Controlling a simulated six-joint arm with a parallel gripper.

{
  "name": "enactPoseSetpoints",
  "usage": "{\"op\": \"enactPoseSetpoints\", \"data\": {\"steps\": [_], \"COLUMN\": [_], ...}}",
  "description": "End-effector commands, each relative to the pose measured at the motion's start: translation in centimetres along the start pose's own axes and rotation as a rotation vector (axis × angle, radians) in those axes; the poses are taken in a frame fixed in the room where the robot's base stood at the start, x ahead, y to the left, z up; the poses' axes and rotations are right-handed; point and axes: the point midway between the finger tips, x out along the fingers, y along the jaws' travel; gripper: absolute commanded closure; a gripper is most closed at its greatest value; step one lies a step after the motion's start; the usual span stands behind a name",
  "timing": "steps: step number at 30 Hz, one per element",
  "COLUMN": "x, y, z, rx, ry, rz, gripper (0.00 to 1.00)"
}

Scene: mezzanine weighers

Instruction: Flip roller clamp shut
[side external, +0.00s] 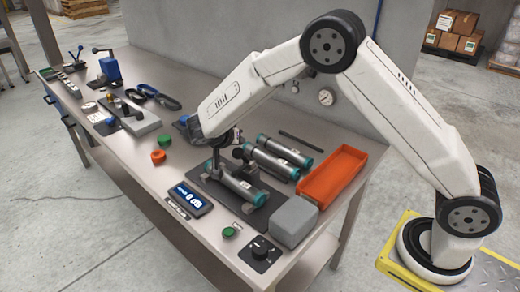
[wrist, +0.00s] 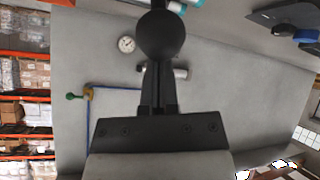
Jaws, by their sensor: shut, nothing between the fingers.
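A silver roller with teal ends (side external: 236,184) lies on a dark mat (side external: 262,209) near the front of the bench. Dark clamp parts stand around its far end, partly hidden by my wrist. My gripper (side external: 215,160) points down at that end of the roller. In the wrist view my gripper (wrist: 158,95) has its fingers together, with nothing between them. A black ball knob (wrist: 160,37) appears large just beyond the fingertips. I cannot tell whether they touch it. How far the clamp is closed is not clear.
Two more rollers (side external: 277,160) lie behind, beside an orange tray (side external: 331,178). A grey block (side external: 292,221), a black knob panel (side external: 261,250) and a blue-screen display (side external: 187,199) surround the mat. Red (side external: 158,156) and green (side external: 165,140) pieces lie left.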

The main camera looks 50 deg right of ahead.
Motion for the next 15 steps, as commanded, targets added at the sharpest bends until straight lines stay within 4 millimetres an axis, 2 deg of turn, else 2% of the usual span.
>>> {"op": "enactPoseSetpoints", "data": {"steps": [15], "x": [-0.66], "y": [-0.62], "z": [1.00], "rx": [-0.002], "ry": [0.009], "rz": [0.006], "gripper": [1.00]}}
